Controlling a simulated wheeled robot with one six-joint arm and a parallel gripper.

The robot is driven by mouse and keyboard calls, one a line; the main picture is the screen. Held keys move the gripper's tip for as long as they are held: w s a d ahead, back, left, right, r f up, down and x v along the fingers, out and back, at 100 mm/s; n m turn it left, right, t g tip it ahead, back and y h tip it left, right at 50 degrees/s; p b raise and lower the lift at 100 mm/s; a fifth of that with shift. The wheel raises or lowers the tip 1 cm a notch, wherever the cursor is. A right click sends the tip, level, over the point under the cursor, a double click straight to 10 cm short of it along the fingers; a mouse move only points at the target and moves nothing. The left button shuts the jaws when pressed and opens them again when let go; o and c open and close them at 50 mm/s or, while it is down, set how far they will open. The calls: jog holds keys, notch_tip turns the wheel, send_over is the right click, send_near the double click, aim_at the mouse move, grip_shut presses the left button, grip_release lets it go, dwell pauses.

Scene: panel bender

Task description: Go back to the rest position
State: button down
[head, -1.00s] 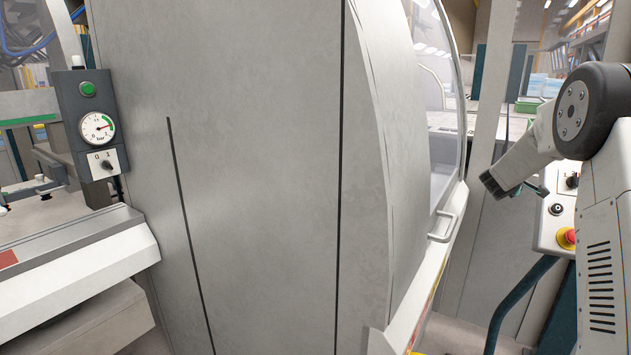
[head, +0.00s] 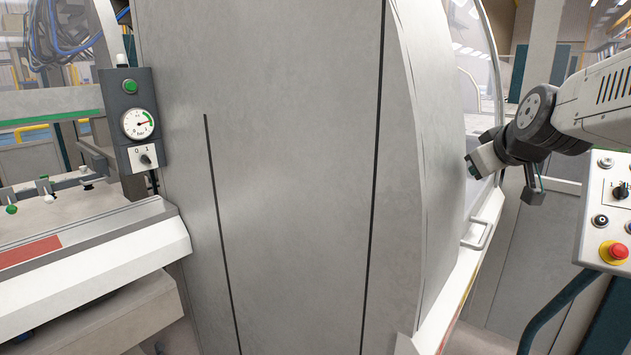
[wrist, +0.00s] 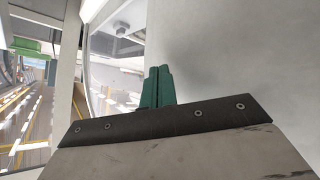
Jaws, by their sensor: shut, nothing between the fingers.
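My gripper (wrist: 157,86) shows in the wrist view as two green fingers side by side, closed against each other with nothing between them. Behind them is a dark plate with screws. In the head view the end of my arm (head: 487,158) is at the right, in front of the curved edge of the machine's grey housing (head: 290,180). The fingers are too small to make out clearly there, and I cannot tell whether they touch the housing. The wrist view shows the pale housing close on the right and the window on the left.
A door handle (head: 478,236) sticks out below my arm's end. A control panel (head: 592,225) with a red emergency button (head: 613,252) stands at the right, below my arm. A gauge box (head: 137,122) is mounted left of the housing, above a white machine bed (head: 100,247).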

jog(key=s+a+f+m+g, duration=0.1)
jog(key=s+a+f+g, duration=0.1)
jog(key=s, duration=0.8)
jog(key=s+a+f+m+g, duration=0.1)
jog(key=s+f+g, duration=0.3)
jog(key=s, duration=0.7)
jog(key=s+a+f+m+g, duration=0.2)
jog(key=s+f, duration=0.4)
jog(key=s, duration=0.5)
jog(key=shift+s+a+f+g+y, duration=0.15)
jog(key=shift+a+f+g+y, duration=0.2)
jog(key=shift+a+g, duration=0.5)
jog(key=shift+d, duration=0.1)
jog(key=shift+d, duration=0.35)
